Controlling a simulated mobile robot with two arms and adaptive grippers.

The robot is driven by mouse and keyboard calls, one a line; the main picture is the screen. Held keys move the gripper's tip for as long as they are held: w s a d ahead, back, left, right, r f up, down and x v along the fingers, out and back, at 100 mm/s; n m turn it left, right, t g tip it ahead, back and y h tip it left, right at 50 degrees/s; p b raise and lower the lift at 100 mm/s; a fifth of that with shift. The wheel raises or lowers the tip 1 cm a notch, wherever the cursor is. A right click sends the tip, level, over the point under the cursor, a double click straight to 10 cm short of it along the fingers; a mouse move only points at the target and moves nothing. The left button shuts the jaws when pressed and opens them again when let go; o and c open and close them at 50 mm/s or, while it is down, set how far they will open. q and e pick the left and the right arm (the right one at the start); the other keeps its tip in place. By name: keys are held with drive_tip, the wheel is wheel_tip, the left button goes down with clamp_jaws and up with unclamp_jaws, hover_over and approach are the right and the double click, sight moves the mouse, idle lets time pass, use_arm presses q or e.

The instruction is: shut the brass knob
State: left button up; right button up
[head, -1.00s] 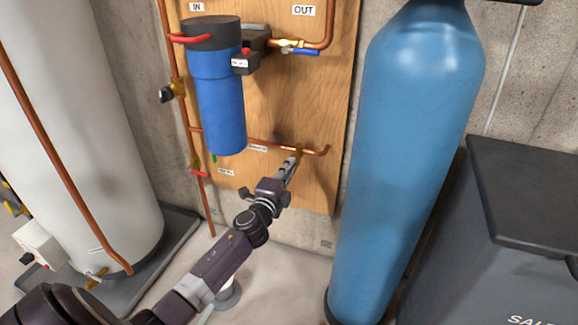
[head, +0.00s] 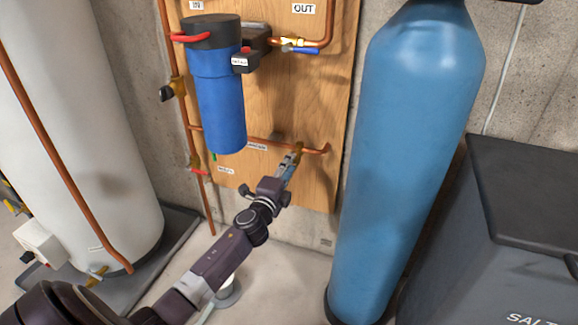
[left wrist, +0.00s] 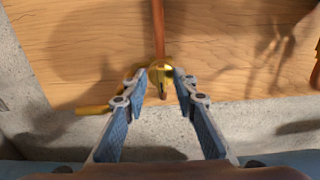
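The brass knob (left wrist: 161,72) sits at the end of a copper pipe low on the wooden board. In the head view the brass fitting (head: 298,148) is small and partly hidden by my gripper. My left gripper (head: 292,160) reaches it from the lower left. In the left wrist view my left gripper (left wrist: 161,80) has one fingertip on each side of the knob, and the knob fills the gap between them. A brass stub (left wrist: 93,109) shows left of the knob in the wrist view. My right gripper is not in view.
A blue filter housing (head: 218,105) hangs on the wooden board (head: 315,100) above my left arm. A tall blue tank (head: 400,150) stands close on the right, with a dark salt bin (head: 520,230) beyond it. A white tank (head: 75,130) stands on the left.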

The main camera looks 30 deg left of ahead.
use_arm(q)
drive_tip(key=v, duration=1.2)
drive_tip(key=shift+r, duration=0.1)
idle(0.4)
